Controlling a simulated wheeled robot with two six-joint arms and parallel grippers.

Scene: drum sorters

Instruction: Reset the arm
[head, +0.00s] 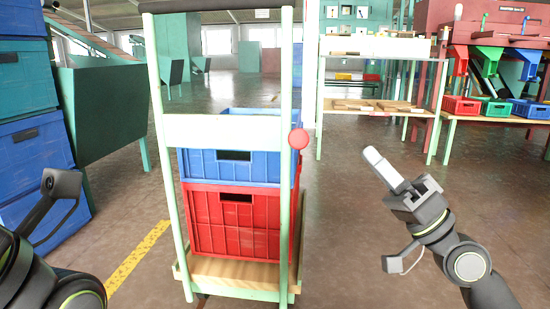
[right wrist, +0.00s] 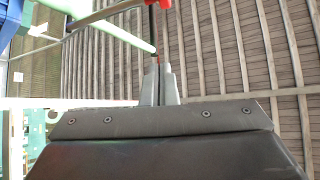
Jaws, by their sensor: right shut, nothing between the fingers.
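My right gripper (head: 373,157) is raised at the right of the head view, with its pale fingers pointing up and left. The fingers are together and empty. They also show shut in the right wrist view (right wrist: 158,68), pointing toward the ceiling. Part of my left arm shows at the lower left of the head view, but its gripper fingers are outside the picture.
A cart frame (head: 157,131) stands ahead, carrying a blue crate (head: 270,169) above a red crate (head: 217,226). Blue crates (head: 35,149) are stacked at left. Shelves (head: 360,108) and a sorter with bins (head: 460,106) stand behind. Floor is clear right of the cart.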

